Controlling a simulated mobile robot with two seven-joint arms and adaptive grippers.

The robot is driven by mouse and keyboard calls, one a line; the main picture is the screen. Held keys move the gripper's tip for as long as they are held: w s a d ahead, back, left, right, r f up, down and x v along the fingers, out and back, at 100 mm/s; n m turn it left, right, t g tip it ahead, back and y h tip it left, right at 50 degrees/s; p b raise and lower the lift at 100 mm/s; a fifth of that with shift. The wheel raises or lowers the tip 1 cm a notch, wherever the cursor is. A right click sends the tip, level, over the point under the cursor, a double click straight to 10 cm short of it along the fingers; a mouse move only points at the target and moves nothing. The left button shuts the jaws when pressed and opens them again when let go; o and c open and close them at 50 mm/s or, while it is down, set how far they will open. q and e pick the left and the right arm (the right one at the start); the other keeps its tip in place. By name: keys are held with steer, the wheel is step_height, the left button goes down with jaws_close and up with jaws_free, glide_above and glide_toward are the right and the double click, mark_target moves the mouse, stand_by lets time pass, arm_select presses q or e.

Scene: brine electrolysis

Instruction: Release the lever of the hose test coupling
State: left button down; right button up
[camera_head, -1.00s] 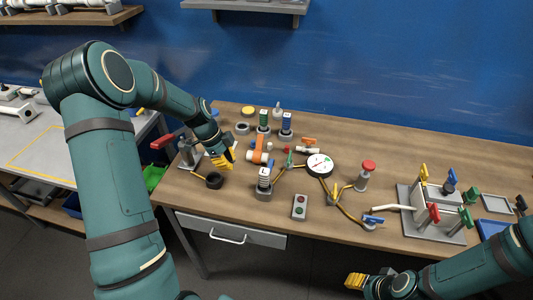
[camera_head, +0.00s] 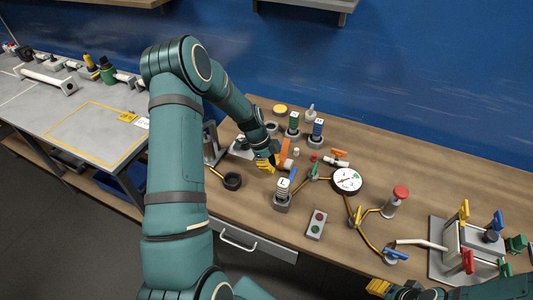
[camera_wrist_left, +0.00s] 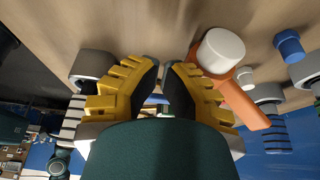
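An orange lever (camera_head: 285,152) on a white-ended fitting stands on the wooden bench. In the left wrist view the orange lever (camera_wrist_left: 240,100) and white cylinder (camera_wrist_left: 222,52) lie just right of my fingers. My left gripper (camera_head: 266,166) is beside it, on its left; in the wrist view its yellow fingers (camera_wrist_left: 161,65) have a narrow gap with nothing clearly held between them. A grey stand (camera_head: 211,145) with a yellow hose ending at a black ring (camera_head: 232,181) is partly hidden by my left arm. I cannot tell which fitting is the hose test coupling. My right gripper (camera_head: 378,286) is only partly visible.
A spring-like post (camera_head: 283,195) and a button box (camera_head: 317,224) stand in front. Green-topped (camera_head: 293,125) and blue-topped (camera_head: 317,130) posts stand behind. A gauge (camera_head: 347,181) and red-knobbed post (camera_head: 396,201) are to the right. Bench space at the back right is clear.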

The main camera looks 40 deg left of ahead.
arm_select(q)
steer(key=shift+w+d+f+p, duration=0.1)
steer(key=shift+w+d, duration=0.1)
steer(key=shift+d, duration=0.5)
steer(key=shift+w+d+f+p, duration=0.1)
steer(key=shift+w+d+p, duration=0.05)
steer(key=shift+d, duration=0.5)
steer(key=shift+w+d+f+p, duration=0.1)
steer(key=shift+w+d, duration=0.1)
steer(key=shift+d, duration=0.5)
